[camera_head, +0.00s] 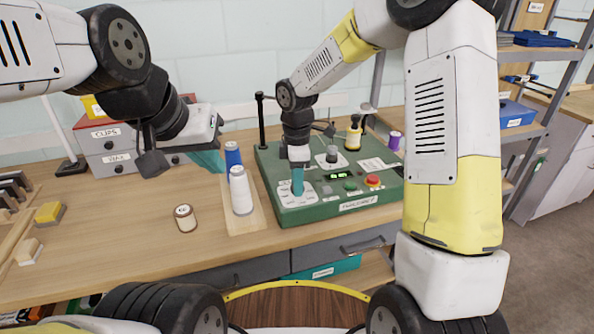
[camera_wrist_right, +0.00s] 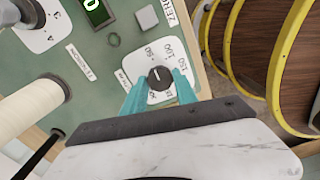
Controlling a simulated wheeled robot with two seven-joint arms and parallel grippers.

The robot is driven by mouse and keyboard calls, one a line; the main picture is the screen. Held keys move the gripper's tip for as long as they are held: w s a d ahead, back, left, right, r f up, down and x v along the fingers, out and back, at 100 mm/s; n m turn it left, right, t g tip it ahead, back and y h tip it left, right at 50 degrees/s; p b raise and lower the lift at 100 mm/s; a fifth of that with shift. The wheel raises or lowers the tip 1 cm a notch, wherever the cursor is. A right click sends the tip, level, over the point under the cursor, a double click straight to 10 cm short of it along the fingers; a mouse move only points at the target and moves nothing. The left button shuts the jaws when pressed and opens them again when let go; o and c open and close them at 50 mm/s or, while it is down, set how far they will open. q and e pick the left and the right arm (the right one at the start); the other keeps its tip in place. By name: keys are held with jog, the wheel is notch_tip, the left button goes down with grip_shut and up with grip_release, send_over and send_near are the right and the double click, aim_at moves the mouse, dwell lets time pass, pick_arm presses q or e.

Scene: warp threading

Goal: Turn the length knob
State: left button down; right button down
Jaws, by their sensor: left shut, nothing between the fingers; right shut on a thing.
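The length knob (camera_wrist_right: 160,77) is a small dark round knob with a white pointer line, on a white numbered dial plate (camera_wrist_right: 138,63). My right gripper (camera_wrist_right: 160,88) has its two teal fingers on either side of the knob, shut on it. In the head view my right gripper (camera_head: 297,182) points down onto the dial plate (camera_head: 285,203) at the front left of the green machine (camera_head: 330,212), and its fingers hide the knob. My left gripper (camera_head: 209,160) is shut and empty, above the table left of the blue spool.
A blue spool (camera_head: 233,157) and a white spool (camera_head: 241,192) stand on a wooden board left of the machine. The machine also carries a lit display (camera_head: 338,175) and a red button (camera_head: 373,181).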

dwell(0.4)
jog(key=c, duration=1)
grip_release()
jog(key=shift+o, duration=0.2)
jog(key=shift+r, duration=0.1)
notch_tip(320, 180, up, 8)
jog(key=shift+f, duration=0.2)
jog(key=s+d+r+m+t, duration=0.2)
jog(key=s+d+r+m, duration=0.2)
jog(key=s+m, duration=0.2)
jog(key=s+d+r+m+t+y, duration=0.1)
jog(key=s+d+r+m+t, duration=0.1)
jog(key=s+d+m, duration=0.3)
jog(key=s+d+r+m+t+y, duration=0.1)
jog(key=s+d+r+m+t, duration=0.1)
jog(key=s+d+r+m, duration=0.3)
jog(key=s+m, duration=0.2)
jog(key=s, duration=0.2)
jog(key=shift+s+r+m, duration=0.15)
jog(key=shift+r+m, duration=0.2)
jog(key=shift+m, duration=0.05)
